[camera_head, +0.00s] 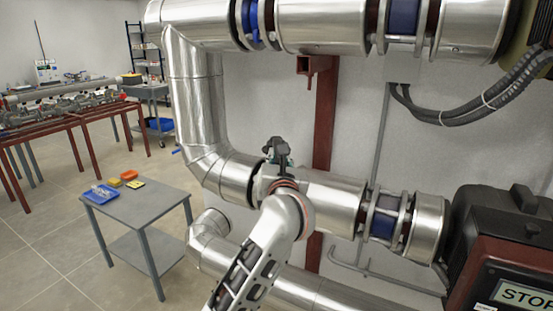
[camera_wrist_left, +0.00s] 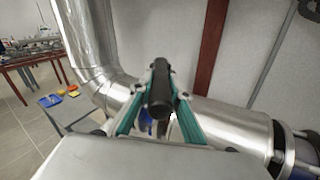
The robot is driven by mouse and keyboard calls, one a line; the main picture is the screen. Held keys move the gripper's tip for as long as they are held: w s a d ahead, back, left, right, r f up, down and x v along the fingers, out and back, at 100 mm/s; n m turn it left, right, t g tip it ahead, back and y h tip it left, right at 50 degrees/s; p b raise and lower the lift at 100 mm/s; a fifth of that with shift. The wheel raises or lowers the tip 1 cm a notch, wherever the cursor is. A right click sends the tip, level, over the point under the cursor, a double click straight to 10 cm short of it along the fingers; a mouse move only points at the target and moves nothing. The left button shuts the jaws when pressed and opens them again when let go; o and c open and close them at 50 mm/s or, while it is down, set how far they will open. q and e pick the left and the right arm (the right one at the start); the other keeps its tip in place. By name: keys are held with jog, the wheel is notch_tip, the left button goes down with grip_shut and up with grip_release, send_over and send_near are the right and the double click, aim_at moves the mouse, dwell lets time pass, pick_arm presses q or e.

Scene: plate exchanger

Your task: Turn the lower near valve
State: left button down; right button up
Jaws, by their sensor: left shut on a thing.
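My left gripper (camera_head: 277,152) is at the lower pipe, just right of its elbow, with my arm coming up from the bottom of the head view. In the left wrist view its teal fingers (camera_wrist_left: 160,88) converge on a black bar-like handle (camera_wrist_left: 160,98) that points toward the camera. The gripper is shut on this handle. A bit of blue (camera_wrist_left: 145,125) shows between the fingers, below the handle. The body of the lower near valve is mostly hidden behind my wrist and gripper. My right gripper is not in view.
The silver lower pipe (camera_head: 332,196) runs right to a blue coupling (camera_head: 384,222). The upper pipe (camera_head: 320,25) has a blue valve (camera_head: 252,18). A red post (camera_head: 325,120) stands behind. A grey table (camera_head: 150,205) is at left, a dark machine (camera_head: 500,235) at right.

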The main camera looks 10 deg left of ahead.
pick_arm(q)
jog(key=shift+d, duration=0.25)
jog(key=c, duration=1.9)
grip_release()
jog(key=shift+a, duration=0.1)
notch_tip(320, 180, up, 10)
jog(key=shift+r, duration=0.1)
jog(key=shift+c, duration=0.4)
